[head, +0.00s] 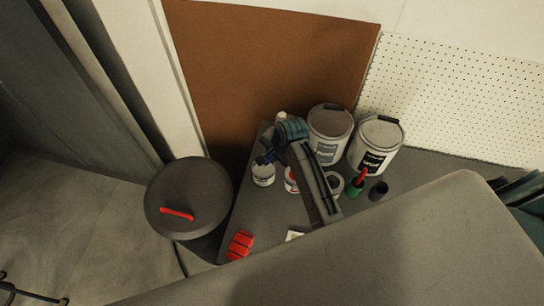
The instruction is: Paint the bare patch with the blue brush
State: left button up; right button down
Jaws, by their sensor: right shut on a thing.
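My right arm reaches out over a dark grey bench top (256,222). My right gripper (267,156) is at the arm's far end, small and partly hidden by my wrist. It is shut on a small blue thing, which looks like the blue brush (263,161), just above a white jar (263,176). The brush's bristles cannot be made out. A brown panel (270,60) covers the wall behind the bench; I cannot tell whether the bare patch is on it. My left gripper is not in view.
Two large paint cans (330,122) (379,138) stand at the bench's back. A green pot with a red handle (357,186), a dark cup (378,190) and a red block (240,245) are on the bench. A round bin (188,195) stands left. White pegboard (460,95) is right.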

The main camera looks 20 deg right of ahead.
jog(key=shift+r, duration=2.65)
jog(key=shift+s, duration=0.1)
